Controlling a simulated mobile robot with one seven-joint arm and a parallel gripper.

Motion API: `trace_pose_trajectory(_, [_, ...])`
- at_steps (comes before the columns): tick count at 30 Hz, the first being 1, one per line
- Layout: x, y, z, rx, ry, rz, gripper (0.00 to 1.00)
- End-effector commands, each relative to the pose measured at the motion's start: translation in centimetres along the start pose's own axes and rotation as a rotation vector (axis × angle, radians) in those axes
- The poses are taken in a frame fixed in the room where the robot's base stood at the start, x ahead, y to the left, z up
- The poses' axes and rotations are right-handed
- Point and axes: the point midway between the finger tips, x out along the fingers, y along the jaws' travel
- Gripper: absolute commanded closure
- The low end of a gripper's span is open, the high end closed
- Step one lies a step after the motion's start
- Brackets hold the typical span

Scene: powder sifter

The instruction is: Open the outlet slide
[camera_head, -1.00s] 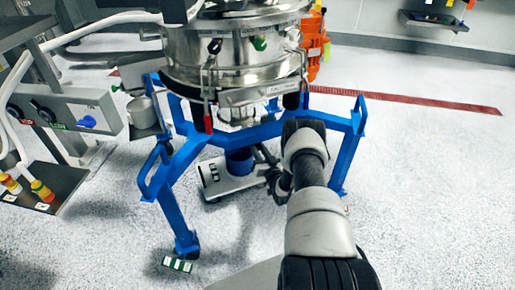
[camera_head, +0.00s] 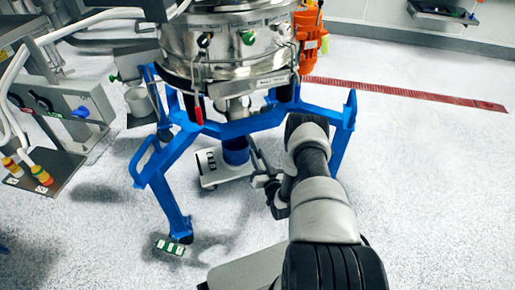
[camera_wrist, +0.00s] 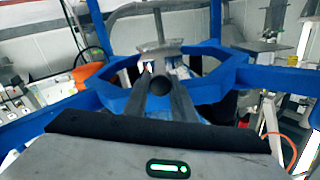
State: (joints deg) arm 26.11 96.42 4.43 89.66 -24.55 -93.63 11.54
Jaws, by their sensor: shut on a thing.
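In the wrist view, my gripper (camera_wrist: 161,76) reaches up toward the blue frame with its two fingers close together. They are shut on a dark round knob (camera_wrist: 161,87), which I take as the handle of the outlet slide. A grey metal plate (camera_wrist: 158,48) shows just beyond the fingertips. In the head view, the steel sifter (camera_head: 230,55) stands in its blue frame, with its metal outlet (camera_head: 237,108) below. My arm reaches beside the right legs of the frame. The fingertips and the slide cannot be made out there, so how far the slide is open cannot be told.
A blue container (camera_head: 236,150) stands on a white scale (camera_head: 222,168) under the outlet. Blue frame legs (camera_head: 165,205) flank it. A control box (camera_head: 75,105) is at left and an orange motor (camera_head: 309,38) at upper right.

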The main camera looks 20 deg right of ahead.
Motion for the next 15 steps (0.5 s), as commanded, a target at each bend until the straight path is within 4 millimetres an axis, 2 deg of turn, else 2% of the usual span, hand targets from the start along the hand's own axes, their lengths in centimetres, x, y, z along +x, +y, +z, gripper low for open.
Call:
trace_pose_trajectory(3, [-0.60, -0.02, 0.14, 0.000, -0.003, 0.000, 1.00])
trace_pose_trajectory(12, [-0.67, -0.03, 0.17, 0.000, -0.002, 0.000, 1.00])
trace_pose_trajectory(13, [-0.67, -0.03, 0.18, 0.000, -0.002, 0.000, 0.75])
trace_pose_trajectory(15, [-0.66, -0.03, 0.17, 0.000, -0.002, -0.001, 0.63])
